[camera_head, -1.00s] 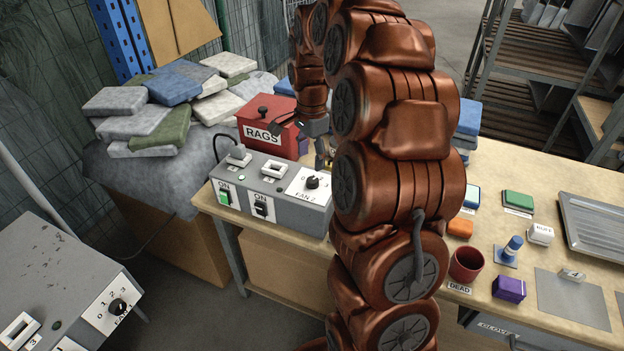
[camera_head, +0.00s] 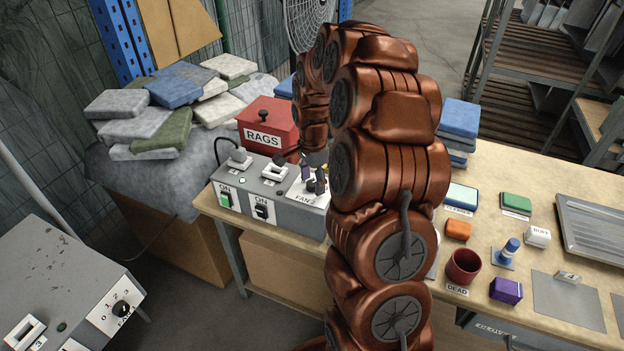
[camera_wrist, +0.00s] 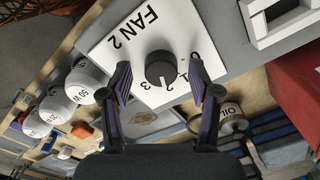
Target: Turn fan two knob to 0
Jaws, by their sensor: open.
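The fan two knob (camera_wrist: 158,66) is a dark round knob on a white plate (camera_wrist: 112,50) marked FAN 2, which appears upside down in the wrist view. My gripper (camera_wrist: 160,76) is open, with one finger on each side of the knob and visible gaps between. In the head view my gripper (camera_head: 314,178) is over the right end of the grey control box (camera_head: 285,212) and partly covers the knob.
A red RAGS box (camera_head: 268,120) stands just behind the control box. Other switches (camera_head: 262,208) sit to the left on it. Another grey box with a similar fan knob (camera_head: 121,309) is at lower left. A red cup (camera_head: 464,266) stands on the bench to the right.

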